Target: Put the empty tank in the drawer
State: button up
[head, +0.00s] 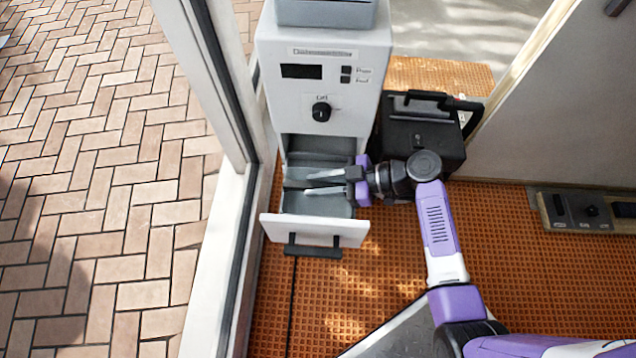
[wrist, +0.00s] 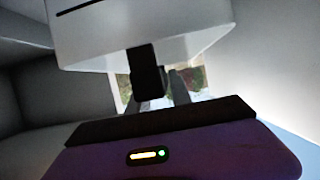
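The drawer (head: 314,230) at the bottom of the white machine is pulled out. It has a white front, a black handle and a grey interior. My gripper (head: 308,184) reaches in from the right, above the drawer's interior. Its two pale fingers are apart, and I see nothing held between them. In the wrist view the fingers (wrist: 158,92) are partly hidden behind a black stub under a white body. I cannot clearly pick out the empty tank; a grey box (head: 325,12) on top of the machine is cut off by the picture's edge.
The white machine (head: 325,90) has a dark display and black knob. A black case (head: 420,135) with a handle stands close on its right, behind my arm. A pale frame post (head: 215,80) is close on the left.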

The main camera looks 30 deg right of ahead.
jog(key=shift+o, duration=1.1)
jog(key=shift+r, duration=0.15)
jog(key=shift+s+d+r, duration=0.15)
jog(key=shift+d, duration=0.1)
jog(key=p+v, duration=0.3)
jog(key=v, duration=0.8)
jog(key=shift+s+d, duration=0.1)
jog(key=shift+d, duration=0.05)
